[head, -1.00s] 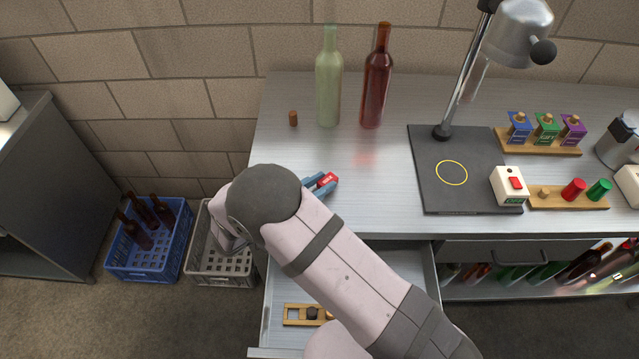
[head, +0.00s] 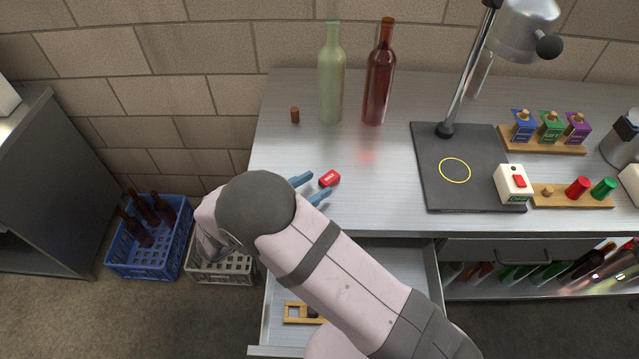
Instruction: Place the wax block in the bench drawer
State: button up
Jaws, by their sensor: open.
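The red wax block (head: 329,178) lies on the metal bench top (head: 290,150), near its front left part. My gripper (head: 309,188) is open, with its blue fingers apart at the left of the block; the block sits just beyond or between the fingertips, and I cannot tell whether they touch it. The bench drawer (head: 432,283) is pulled open below the bench top, partly hidden by my arm. A wooden holder (head: 297,313) lies in the drawer, partly covered by my arm.
A dark mat (head: 432,170) with a lamp (head: 462,85) is to the right, beside wooden racks (head: 572,198). Blue (head: 150,255) and grey (head: 222,268) crates stand on the floor.

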aim_at(322, 183)
jog(key=b+v, duration=0.2)
jog(key=v, duration=0.6)
jog(key=shift+s+a+r, duration=0.1)
jog(key=shift+s+a, duration=0.05)
jog(key=shift+a, duration=0.05)
jog(key=shift+o, duration=0.6)
jog(key=w+d+f, duration=0.1)
jog(key=w, duration=0.1)
jog(key=w+d+f, duration=0.1)
jog(key=w+d, duration=0.1)
jog(key=shift+d+f, duration=0.25)
jog(key=shift+d, duration=0.05)
jog(key=shift+p+x, duration=0.5)
jog(key=shift+x, duration=0.45)
jog(key=shift+w+d+r, duration=0.15)
jog(key=shift+d+r, duration=0.05)
jog(key=shift+d, duration=0.15)
jog(key=x, duration=0.1)
jog(key=p+x, duration=0.2)
jog(key=shift+d+r, duration=0.2)
jog(key=shift+w+d+f, duration=0.25)
jog(key=shift+w+d, duration=0.15)
jog(key=shift+w, duration=0.15)
